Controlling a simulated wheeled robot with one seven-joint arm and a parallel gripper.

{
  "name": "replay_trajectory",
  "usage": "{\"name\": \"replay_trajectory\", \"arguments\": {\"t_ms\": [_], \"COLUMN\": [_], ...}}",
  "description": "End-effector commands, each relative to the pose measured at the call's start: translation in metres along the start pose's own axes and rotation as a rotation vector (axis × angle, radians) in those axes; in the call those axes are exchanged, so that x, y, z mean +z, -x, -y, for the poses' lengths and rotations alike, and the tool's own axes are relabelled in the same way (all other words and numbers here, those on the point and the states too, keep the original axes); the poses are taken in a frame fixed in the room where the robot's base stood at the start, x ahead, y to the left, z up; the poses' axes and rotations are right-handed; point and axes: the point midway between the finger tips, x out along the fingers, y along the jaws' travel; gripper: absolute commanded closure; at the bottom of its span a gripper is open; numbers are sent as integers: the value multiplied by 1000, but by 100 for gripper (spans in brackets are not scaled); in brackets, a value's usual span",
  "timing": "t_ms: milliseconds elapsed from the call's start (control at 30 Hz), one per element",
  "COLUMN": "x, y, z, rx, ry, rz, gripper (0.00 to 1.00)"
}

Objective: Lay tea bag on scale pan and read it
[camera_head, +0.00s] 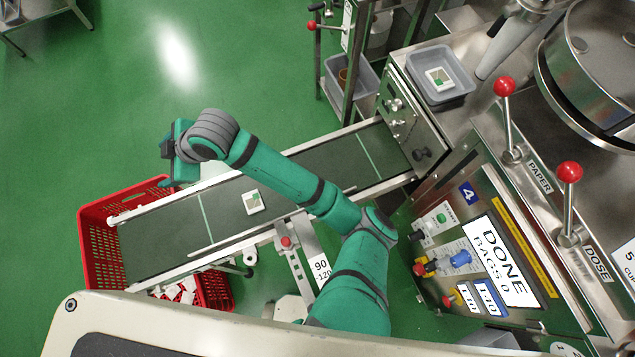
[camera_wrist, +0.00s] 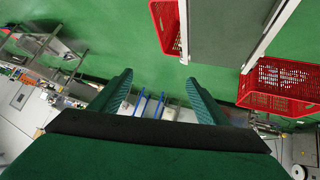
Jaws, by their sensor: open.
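A small white tea bag with a green mark (camera_head: 253,202) lies flat on the dark conveyor belt (camera_head: 165,247) in the head view. A similar one (camera_head: 438,78) lies in a grey bin (camera_head: 463,90) at the upper right. My gripper (camera_head: 168,150) is over the floor beyond the belt's far edge, up and left of the belt tea bag and apart from it. In the wrist view my gripper (camera_wrist: 158,80) has its two fingers spread with nothing between them. I cannot make out the scale pan for certain; my arm covers part of the conveyor.
Red crates (camera_head: 95,225) stand at the belt's left end, one holding white bags. A sign reading 90-120 (camera_head: 320,268) stands by my arm. The machine panel (camera_head: 495,262) reads DONE, BAGS 0. Red-knobbed levers (camera_head: 568,172) rise at right.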

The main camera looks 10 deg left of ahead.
Motion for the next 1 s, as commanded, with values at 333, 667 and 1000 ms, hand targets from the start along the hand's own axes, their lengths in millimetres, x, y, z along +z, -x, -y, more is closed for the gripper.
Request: {"name": "replay_trajectory", "arguments": {"t_ms": [333, 667, 1000], "x": [-86, -55, 53], "y": [31, 79, 113], "z": [-57, -93, -68], "rx": [291, 582, 906], "ry": [-327, -681, -1002], "rz": [-453, -714, -782], "gripper": [31, 31, 31]}}
